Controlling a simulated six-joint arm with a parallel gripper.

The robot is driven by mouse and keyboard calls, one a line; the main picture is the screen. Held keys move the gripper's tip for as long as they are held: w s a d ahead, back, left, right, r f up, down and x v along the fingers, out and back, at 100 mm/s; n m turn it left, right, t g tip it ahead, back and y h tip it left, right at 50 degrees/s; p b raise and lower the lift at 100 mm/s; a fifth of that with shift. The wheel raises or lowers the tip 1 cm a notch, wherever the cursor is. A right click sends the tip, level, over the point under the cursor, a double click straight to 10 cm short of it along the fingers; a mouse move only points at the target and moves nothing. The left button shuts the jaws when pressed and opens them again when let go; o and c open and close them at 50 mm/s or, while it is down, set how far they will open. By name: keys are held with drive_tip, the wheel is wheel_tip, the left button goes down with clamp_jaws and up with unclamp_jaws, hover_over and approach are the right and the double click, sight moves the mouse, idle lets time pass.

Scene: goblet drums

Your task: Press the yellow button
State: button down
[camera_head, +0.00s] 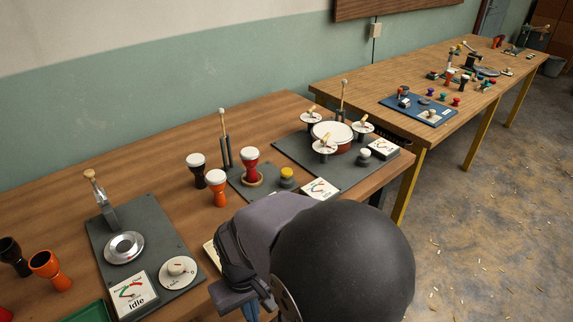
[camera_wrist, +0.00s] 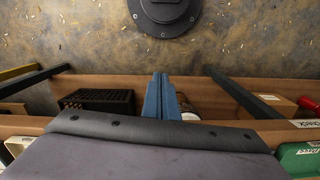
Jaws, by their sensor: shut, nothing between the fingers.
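The yellow button (camera_head: 287,173) is a short round knob on a dark board in the head view. It stands just right of a red goblet drum (camera_head: 251,163) and behind a small white dial card (camera_head: 320,189). My gripper (camera_wrist: 161,80) shows in the wrist view as two blue fingers pressed together, with nothing between them. In the head view my arm fills the lower middle, in front of the button and apart from it in the picture. The fingertips cannot be made out clearly there. The yellow button is not seen in the wrist view.
White-topped drums (camera_head: 216,184) stand left of the button. A grey board with a round metal plate (camera_head: 124,247) and an Idle gauge (camera_head: 131,294) lies at the front left. A round drum (camera_head: 333,134) with small cymbals stands behind right. The wrist view shows a black crate (camera_wrist: 97,101).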

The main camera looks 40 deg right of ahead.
drive_tip(key=s+d+r+m+g+y+p, duration=0.2)
drive_tip(key=s+d+r+m+p, duration=0.3)
drive_tip(key=p, duration=0.4)
drive_tip(key=w+d+r+m+t+p, duration=0.1)
drive_tip(key=w+d+m+t+p, duration=0.1)
drive_tip(key=w+d, duration=0.4)
drive_tip(key=w+d+r+m+t+y+p, duration=0.1)
drive_tip(key=w+d+m+t+p, duration=0.1)
drive_tip(key=w+d+m+p, duration=0.3)
drive_tip(key=w+d+r+m+t+p, duration=0.1)
drive_tip(key=w+d+m+t+p, duration=0.1)
drive_tip(key=w+d, duration=0.5)
drive_tip(key=shift+d+r+m+p, duration=0.15)
drive_tip(key=shift+d+m+p, duration=0.25)
drive_tip(key=shift+d+m, duration=0.2)
drive_tip(key=shift+d+r+m+p, duration=0.15)
drive_tip(key=shift+d+m+p, duration=0.2)
drive_tip(key=shift+d+m, duration=0.2)
drive_tip(key=w+d+r+m+t+h, duration=0.1)
drive_tip(key=w+d+r+m+t, duration=0.4)
drive_tip(key=w+r, duration=0.5)
drive_tip(key=w+d+m, duration=0.2)
drive_tip(key=w, duration=0.1)
drive_tip(key=shift+w+d+r, duration=0.25)
drive_tip(key=shift+d, duration=0.15)
drive_tip(key=shift+f, duration=0.1)
